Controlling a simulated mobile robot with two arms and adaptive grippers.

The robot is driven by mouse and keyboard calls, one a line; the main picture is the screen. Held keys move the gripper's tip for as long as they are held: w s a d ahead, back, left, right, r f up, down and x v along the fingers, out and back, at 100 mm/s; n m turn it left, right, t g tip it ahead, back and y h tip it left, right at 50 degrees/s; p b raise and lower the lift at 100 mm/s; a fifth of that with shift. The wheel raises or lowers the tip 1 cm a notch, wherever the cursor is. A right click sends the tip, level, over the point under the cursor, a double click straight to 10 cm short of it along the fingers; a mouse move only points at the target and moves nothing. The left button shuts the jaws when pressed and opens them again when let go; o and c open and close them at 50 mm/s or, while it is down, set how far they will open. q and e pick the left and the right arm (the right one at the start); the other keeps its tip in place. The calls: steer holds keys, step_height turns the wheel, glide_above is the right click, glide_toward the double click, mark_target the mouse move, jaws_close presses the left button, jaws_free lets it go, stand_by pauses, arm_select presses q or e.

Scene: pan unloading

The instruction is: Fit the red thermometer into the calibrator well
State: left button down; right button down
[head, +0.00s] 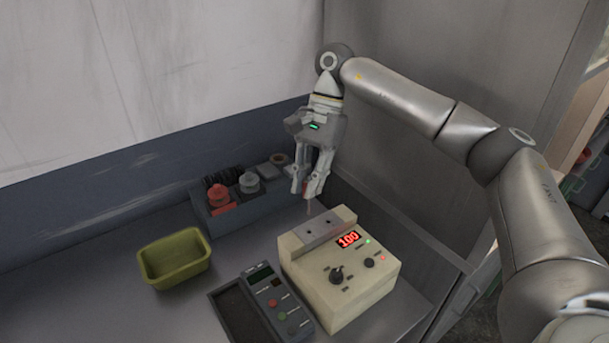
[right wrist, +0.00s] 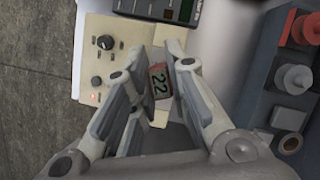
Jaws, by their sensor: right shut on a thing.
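My right gripper (head: 307,193) is shut on the red thermometer, whose red-edged head with a "22" display (right wrist: 159,80) shows between the fingers in the right wrist view. In the head view its thin probe (head: 308,207) points down below the fingertips, close to the rear of the calibrator. I cannot tell whether the tip touches anything. The calibrator is a beige box (head: 328,301) with a red "100" display. Its grey well block (head: 322,230) on top has small dark holes. The calibrator also shows in the right wrist view (right wrist: 118,32). My left gripper is not in view.
A blue-grey caddy (head: 237,218) with red and grey knobbed items stands behind left. An olive-green bin (head: 176,262) is at the left. A dark handheld meter (head: 284,316) lies left of the calibrator. A wall panel rises close behind the calibrator, to the right.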

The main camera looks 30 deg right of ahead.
steer(key=shift+s+f, duration=0.15)
steer(key=shift+s, duration=0.35)
steer(key=shift+w+f+b, duration=0.1)
steer(key=shift+f+b, duration=0.2)
steer(key=shift+w+f, duration=0.15)
steer(key=shift+f, duration=0.1)
steer(key=shift+w+f, duration=0.15)
steer(key=shift+f, duration=0.15)
steer(key=shift+f+b, duration=0.55)
steer(key=shift+b, duration=0.15)
steer(key=shift+f+b, duration=0.3)
steer(key=shift+f, duration=0.15)
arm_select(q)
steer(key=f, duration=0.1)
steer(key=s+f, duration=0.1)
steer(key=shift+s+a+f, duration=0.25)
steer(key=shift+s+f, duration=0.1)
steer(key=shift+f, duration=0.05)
arm_select(e)
steer(key=shift+r, duration=0.1)
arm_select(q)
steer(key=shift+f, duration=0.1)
arm_select(e)
steer(key=shift+s+a, duration=0.1)
steer(key=shift+s, duration=0.1)
